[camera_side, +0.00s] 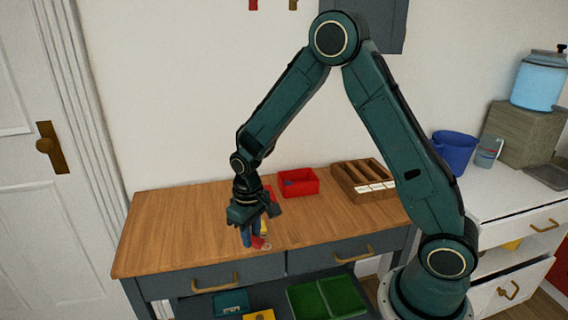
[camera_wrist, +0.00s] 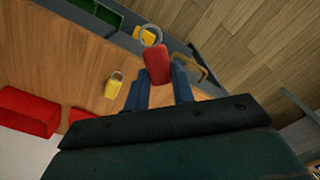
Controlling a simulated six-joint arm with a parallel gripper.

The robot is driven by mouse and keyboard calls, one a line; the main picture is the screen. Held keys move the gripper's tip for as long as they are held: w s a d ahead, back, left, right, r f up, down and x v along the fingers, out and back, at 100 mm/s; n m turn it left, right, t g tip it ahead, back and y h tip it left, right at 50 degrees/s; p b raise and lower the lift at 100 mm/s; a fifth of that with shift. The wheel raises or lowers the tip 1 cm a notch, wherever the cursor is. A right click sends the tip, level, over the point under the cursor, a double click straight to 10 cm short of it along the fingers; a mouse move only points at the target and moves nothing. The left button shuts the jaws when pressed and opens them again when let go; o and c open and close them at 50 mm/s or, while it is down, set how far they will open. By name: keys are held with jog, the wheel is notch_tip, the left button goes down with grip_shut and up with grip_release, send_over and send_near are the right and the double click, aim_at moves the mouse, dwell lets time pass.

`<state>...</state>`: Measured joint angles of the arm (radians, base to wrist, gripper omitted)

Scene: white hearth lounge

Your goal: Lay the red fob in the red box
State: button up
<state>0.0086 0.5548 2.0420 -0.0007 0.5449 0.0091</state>
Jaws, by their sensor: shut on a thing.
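My gripper (camera_side: 254,236) is low over the front of the wooden table. Its blue fingers (camera_wrist: 160,82) are shut on the red fob (camera_wrist: 157,63), which has a metal ring at its far end. In the side view the fob (camera_side: 260,243) shows just below the fingers, apparently a little above the tabletop. The red box (camera_side: 298,182) stands toward the back of the table, right of my gripper; a small blue thing shows inside. In the wrist view the box (camera_wrist: 28,111) is at the left, its inside hidden.
A yellow fob (camera_wrist: 113,86) with a ring lies on the table beside my gripper. Another red thing (camera_wrist: 82,115) is partly hidden by my gripper. A wooden divided tray (camera_side: 362,180) stands right of the box. The table's left side (camera_side: 165,235) is clear.

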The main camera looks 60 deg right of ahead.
jog(key=shift+a+f, duration=0.1)
jog(key=shift+a, duration=0.1)
jog(key=shift+w+d+r, duration=0.25)
jog(key=shift+d, duration=0.3)
jog(key=w+d+r+m, duration=0.2)
jog(key=d+r, duration=0.1)
jog(key=d, duration=0.3)
jog(key=w+d+r+m, duration=0.1)
jog(key=d+r+m, duration=0.15)
jog(key=d, duration=0.35)
notch_tip(320, 180, up, 8)
jog(key=m, duration=0.4)
send_over(293, 208)
notch_tip(293, 208, down, 16)
jog(key=shift+f, duration=0.1)
jog(key=shift+f, duration=0.1)
jog(key=shift+f, duration=2)
jog(key=shift+f, duration=0.1)
